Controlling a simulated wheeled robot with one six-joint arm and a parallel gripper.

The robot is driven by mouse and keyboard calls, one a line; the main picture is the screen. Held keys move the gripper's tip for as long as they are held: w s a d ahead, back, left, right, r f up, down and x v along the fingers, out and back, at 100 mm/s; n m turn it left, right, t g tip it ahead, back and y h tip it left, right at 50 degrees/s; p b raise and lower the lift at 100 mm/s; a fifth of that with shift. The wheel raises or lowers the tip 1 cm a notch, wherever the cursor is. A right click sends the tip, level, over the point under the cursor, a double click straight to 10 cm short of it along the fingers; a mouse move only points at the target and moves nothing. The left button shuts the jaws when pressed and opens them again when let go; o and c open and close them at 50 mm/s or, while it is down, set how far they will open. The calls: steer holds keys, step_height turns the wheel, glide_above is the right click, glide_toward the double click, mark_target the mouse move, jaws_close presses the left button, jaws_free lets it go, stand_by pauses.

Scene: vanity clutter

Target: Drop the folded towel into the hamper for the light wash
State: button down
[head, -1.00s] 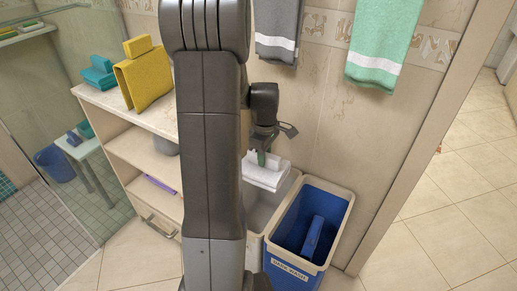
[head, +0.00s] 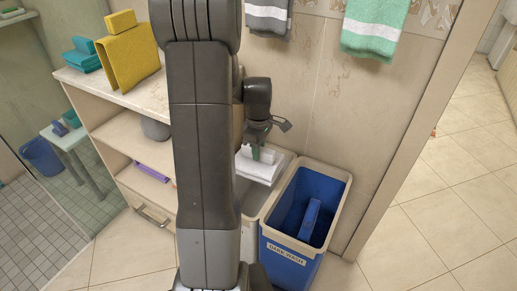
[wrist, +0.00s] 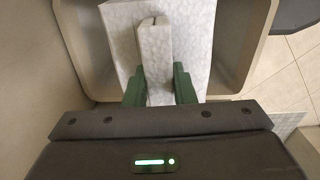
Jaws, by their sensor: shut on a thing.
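A white folded towel (head: 257,169) hangs from my gripper (head: 262,153), which is shut on its raised ridge. In the wrist view, the green fingers of my gripper (wrist: 158,85) pinch the white towel (wrist: 195,50) from both sides. The towel is at the mouth of the light grey hamper (head: 250,196), whose pale rim (wrist: 88,62) surrounds it on the sides in view. I cannot tell how far below the rim it reaches. My arm hides the hamper's left part, and its label is not visible.
A blue hamper (head: 272,245) labelled DARK WASH stands right beside it, with a blue item (head: 310,219) inside. A shelf unit (head: 95,83) stands left, with a yellow towel (head: 128,57) on top. Grey (head: 268,20) and green (head: 372,28) towels hang above.

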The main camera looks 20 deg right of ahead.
steer(key=c, duration=1.1)
jaws_free()
step_height(320, 180, up, 14)
steer(key=p, duration=0.3)
steer(key=shift+f, duration=0.1)
step_height(320, 180, down, 14)
steer(key=b, duration=0.3)
step_height(320, 180, up, 2)
steer(key=shift+r+p, duration=0.25)
steer(key=shift+p, duration=0.7)
steer(key=shift+r+p, duration=0.65)
steer(key=shift+r, duration=0.2)
steer(key=shift+f, duration=0.1)
